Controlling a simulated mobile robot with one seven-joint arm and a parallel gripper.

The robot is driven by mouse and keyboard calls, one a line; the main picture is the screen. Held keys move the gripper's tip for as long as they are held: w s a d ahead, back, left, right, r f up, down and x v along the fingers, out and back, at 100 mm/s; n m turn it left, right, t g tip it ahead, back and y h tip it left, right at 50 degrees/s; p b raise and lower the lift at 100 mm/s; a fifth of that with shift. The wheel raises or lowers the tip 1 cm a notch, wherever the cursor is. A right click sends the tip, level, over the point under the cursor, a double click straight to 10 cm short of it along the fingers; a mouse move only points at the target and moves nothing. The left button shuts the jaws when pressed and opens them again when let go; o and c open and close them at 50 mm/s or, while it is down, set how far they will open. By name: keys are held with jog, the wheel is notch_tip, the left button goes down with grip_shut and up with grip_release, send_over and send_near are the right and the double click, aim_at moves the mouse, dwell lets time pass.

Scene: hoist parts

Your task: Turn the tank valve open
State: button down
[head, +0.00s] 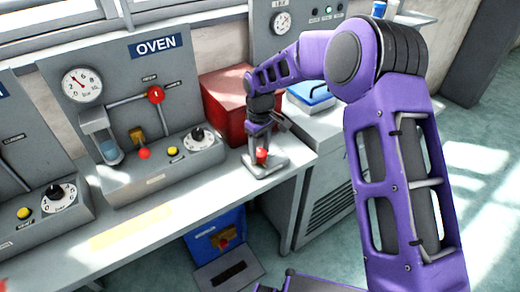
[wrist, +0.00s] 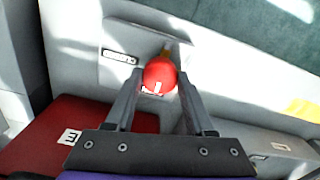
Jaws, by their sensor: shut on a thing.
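A round red knob (wrist: 160,74) stands on a small grey base plate at the end of the bench. I take it for the tank valve's handle, though its label (wrist: 121,57) is too small to read. In the head view the red knob (head: 262,156) shows just under my gripper (head: 262,143), above the grey base (head: 279,166). In the wrist view my gripper (wrist: 161,82) has one finger on each side of the knob, shut on it. A bit of yellow-brown shows behind the knob. The valve's stem is mostly hidden.
A red box (head: 222,112) stands close behind my gripper. The oven panel (head: 140,85), with gauge, red valve and dial, is left on the bench (head: 140,222). A blue-lidded box (head: 312,95) sits to the right. A blue box (head: 218,245) is below the bench.

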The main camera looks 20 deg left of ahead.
aim_at(260, 152)
jog(key=shift+c, duration=1.3)
grip_release()
jog(key=shift+r, duration=0.1)
notch_tip(260, 152, up, 17)
jog(key=p, duration=0.1)
jog(key=shift+r, duration=0.15)
